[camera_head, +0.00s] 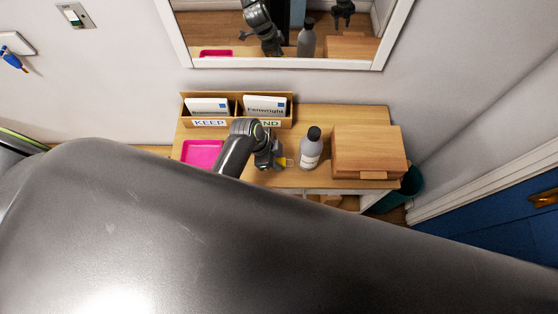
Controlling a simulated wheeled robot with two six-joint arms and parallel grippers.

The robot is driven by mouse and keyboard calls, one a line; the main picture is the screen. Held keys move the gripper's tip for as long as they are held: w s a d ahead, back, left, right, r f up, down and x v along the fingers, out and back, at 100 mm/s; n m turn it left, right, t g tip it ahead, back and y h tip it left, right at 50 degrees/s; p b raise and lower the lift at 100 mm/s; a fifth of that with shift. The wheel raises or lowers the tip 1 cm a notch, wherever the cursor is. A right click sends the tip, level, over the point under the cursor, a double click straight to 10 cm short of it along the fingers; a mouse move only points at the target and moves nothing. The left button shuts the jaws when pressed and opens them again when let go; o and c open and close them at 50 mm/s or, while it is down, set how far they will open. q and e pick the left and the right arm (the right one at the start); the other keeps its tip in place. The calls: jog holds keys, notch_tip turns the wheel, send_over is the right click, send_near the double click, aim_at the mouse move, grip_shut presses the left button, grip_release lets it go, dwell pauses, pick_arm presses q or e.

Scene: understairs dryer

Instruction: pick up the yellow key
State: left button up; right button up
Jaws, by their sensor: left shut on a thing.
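The yellow key (283,161) is a small yellow patch at the fingertips of my left gripper (278,161), over the wooden table's front part. The gripper is shut on it. The fingers hide most of the key, and I cannot tell whether it still touches the table top. My right gripper does not show directly.
A grey bottle (311,149) stands just right of the gripper, beside a wooden box (367,152). A pink tray (202,153) lies left. Behind is a letter holder (188,119) marked KEEP. A mirror (288,63) hangs above. Blue keys (12,60) hang on the wall.

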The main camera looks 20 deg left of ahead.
pick_arm(q)
jog(key=shift+c, duration=0.7)
jog(key=shift+r, duration=0.15)
